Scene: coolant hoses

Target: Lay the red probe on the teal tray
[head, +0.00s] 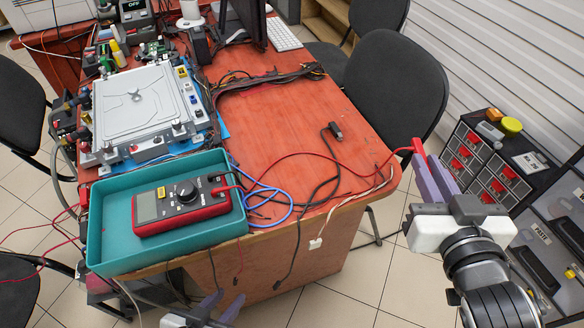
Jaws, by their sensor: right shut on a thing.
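The teal tray (114,256) sits at the near left edge of the red-brown table and holds a red-framed multimeter (181,206). The red probe (417,146) is at the tips of my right gripper (424,160), which is shut on it. They are right of the table's right edge, far from the tray. A red lead runs from the probe across the table to the multimeter. Most of the probe is hidden by the fingers. My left gripper (224,302) is at the bottom edge, below and in front of the tray, its fingertips apart and empty.
A grey metal plate fixture (136,105) stands behind the tray. Blue and black cables (335,165) lie on the table right of the tray. The table's middle right (290,120) is mostly clear. Chairs (395,85) and drawer units (487,165) stand to the right.

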